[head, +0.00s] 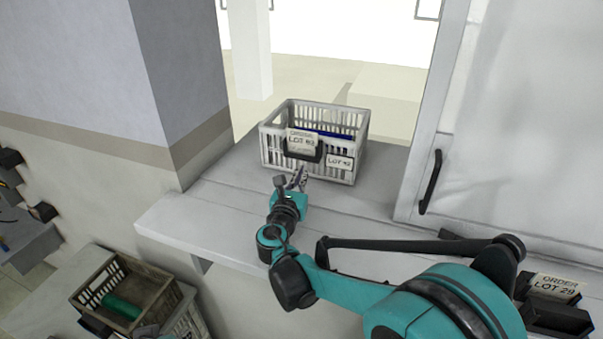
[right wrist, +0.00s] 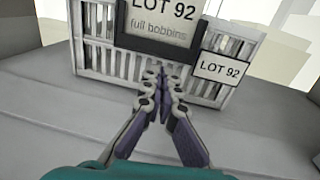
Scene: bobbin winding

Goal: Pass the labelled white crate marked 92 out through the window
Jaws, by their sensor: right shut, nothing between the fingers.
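The white slatted crate (head: 345,120) sits upright on the grey sill of the window opening. Its front carries a card reading "LOT 92" (head: 301,141) in a dark holder and a smaller "LOT 92" tag (head: 340,161). Something blue shows inside it. In the right wrist view the crate (right wrist: 91,60) fills the top, and its card reads "full bobbins". My right gripper (head: 299,176) is shut and empty, its fingertips pointing at the lower front of the crate; they also show in the right wrist view (right wrist: 164,78). I cannot tell whether they touch it.
The sill (head: 205,212) is bare left and right of the crate. A wall pillar (head: 185,70) bounds the opening on the left, a white shutter with a black handle (head: 431,182) on the right. A brown crate with a green item (head: 120,306) stands low at left.

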